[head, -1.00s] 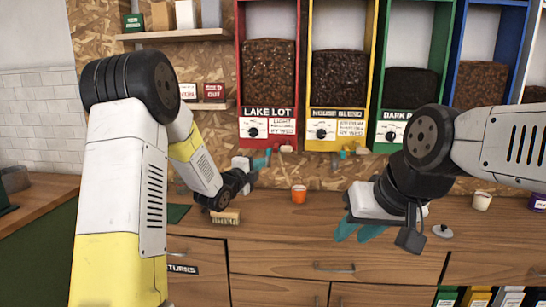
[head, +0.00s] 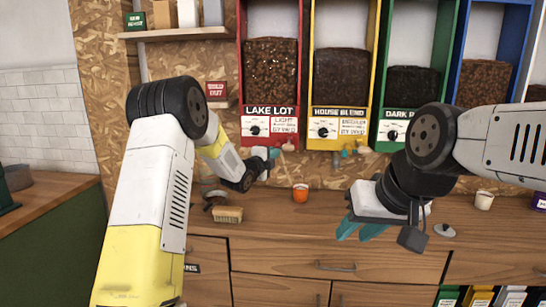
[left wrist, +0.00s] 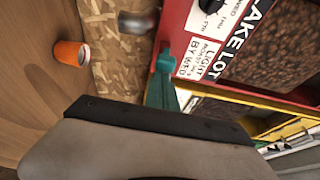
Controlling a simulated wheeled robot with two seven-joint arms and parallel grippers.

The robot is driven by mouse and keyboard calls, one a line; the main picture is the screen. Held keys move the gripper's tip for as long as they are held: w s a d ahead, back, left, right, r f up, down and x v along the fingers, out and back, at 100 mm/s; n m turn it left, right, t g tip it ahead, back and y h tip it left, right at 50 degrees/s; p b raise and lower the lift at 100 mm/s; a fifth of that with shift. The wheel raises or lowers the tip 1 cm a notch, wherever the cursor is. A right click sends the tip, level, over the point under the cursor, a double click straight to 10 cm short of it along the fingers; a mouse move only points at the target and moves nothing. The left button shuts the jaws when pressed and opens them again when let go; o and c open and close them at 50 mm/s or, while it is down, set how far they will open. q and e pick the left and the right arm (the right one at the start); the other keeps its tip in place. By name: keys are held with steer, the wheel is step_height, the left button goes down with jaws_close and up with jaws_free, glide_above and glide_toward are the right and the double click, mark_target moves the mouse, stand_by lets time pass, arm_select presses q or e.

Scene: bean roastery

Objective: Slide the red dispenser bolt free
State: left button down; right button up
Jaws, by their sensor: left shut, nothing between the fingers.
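The red dispenser (head: 240,80), labelled LAKE LOT, hangs on the wall, full of dark beans. A small pinkish-red knob (head: 288,146), apparently the bolt's end, shows under its lower right edge. My left gripper (head: 273,154) is just left of that knob, below the dispenser's label. Its teal fingers are shut and empty; contact with the knob cannot be told. In the left wrist view the teal fingers (left wrist: 164,82) are beside the red dispenser front (left wrist: 196,62); the bolt is not clearly visible there. My right gripper (head: 361,227) is open and empty over the counter front.
An orange cup (head: 300,193) stands on the counter below the dispensers. A brush (head: 228,214) lies to its left. The yellow dispenser (head: 338,128) is immediately right of the red one. A white cup (head: 483,200) and a small grey lid (head: 444,230) are at the right.

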arm_select(q)
steer(key=shift+w+a, duration=0.2)
steer(key=shift+a, duration=1.95)
